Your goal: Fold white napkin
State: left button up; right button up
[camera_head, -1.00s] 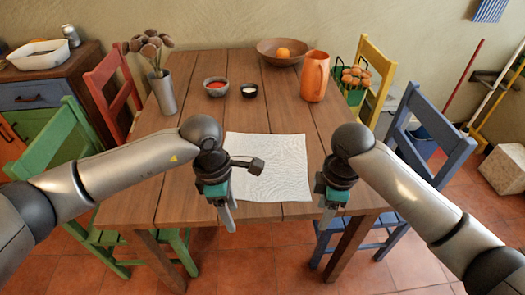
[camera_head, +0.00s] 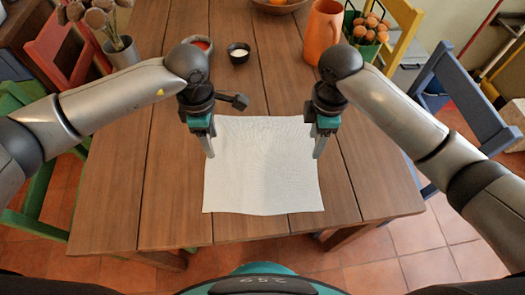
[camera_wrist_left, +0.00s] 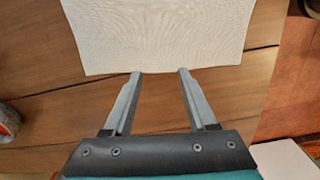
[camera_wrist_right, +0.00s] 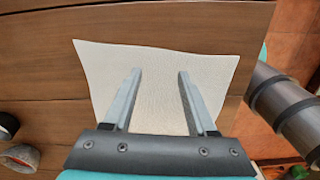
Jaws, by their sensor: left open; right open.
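The white napkin (camera_head: 262,175) lies flat and unfolded on the wooden table, its near edge close to the table's front edge. My left gripper (camera_head: 211,155) is open and empty above the napkin's left side in the head view. My right gripper (camera_head: 318,156) is open and empty above its right side. In the left wrist view the open left fingers (camera_wrist_left: 158,72) point at one edge of the napkin (camera_wrist_left: 160,35). In the right wrist view the open right fingers (camera_wrist_right: 160,72) overlap the napkin (camera_wrist_right: 210,70). Neither gripper visibly holds cloth.
An orange pitcher (camera_head: 323,35), a dark bowl with white contents (camera_head: 238,54), a bowl with red contents (camera_head: 202,44) and a vase (camera_head: 122,52) stand at the back. Chairs flank the table, including a blue one (camera_head: 462,100) at right. The table beside the napkin is clear.

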aim_at(216, 158)
pick_arm(q)
notch_tip(216, 158, down, 6)
jog(key=shift+r, duration=0.2)
pick_arm(e)
notch_tip(216, 158, down, 6)
jog(key=shift+r, duration=0.15)
pick_arm(q)
jog(key=shift+f, duration=0.15)
jog(key=shift+c, duration=1)
pick_arm(e)
jog(key=shift+c, duration=1)
pick_arm(q)
jog(key=c, duration=0.7)
pick_arm(e)
jog(key=c, duration=0.7)
pick_arm(q)
grip_shut()
pick_arm(e)
grip_shut()
